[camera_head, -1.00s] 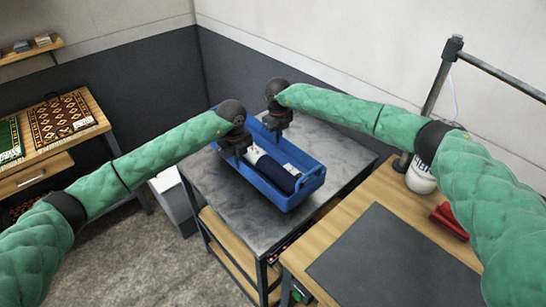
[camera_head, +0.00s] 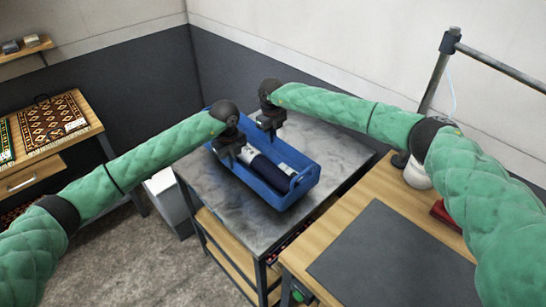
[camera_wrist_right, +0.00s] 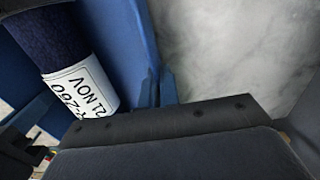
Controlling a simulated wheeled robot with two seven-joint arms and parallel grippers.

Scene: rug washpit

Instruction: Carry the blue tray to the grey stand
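The blue tray (camera_head: 283,204) is over the grey stone-topped stand (camera_head: 215,203); I cannot tell whether it rests on it or hangs just above. In it lies a dark blue roll with a white label (camera_wrist_right: 82,88). My left gripper (camera_head: 232,160) is at the tray's left long wall; its fingertips are partly hidden. My right gripper (camera_head: 270,132) is at the opposite long wall. In the right wrist view its fingers (camera_wrist_right: 160,88) are close together at the blue wall and look shut on it.
A wooden workbench (camera_head: 345,210) with a dark mat (camera_head: 385,255) adjoins the stand on the right. A metal post (camera_head: 437,75) rises behind it. A pale bin (camera_head: 168,200) stands left of the stand. A table with patterned rugs (camera_head: 50,122) is at the far left.

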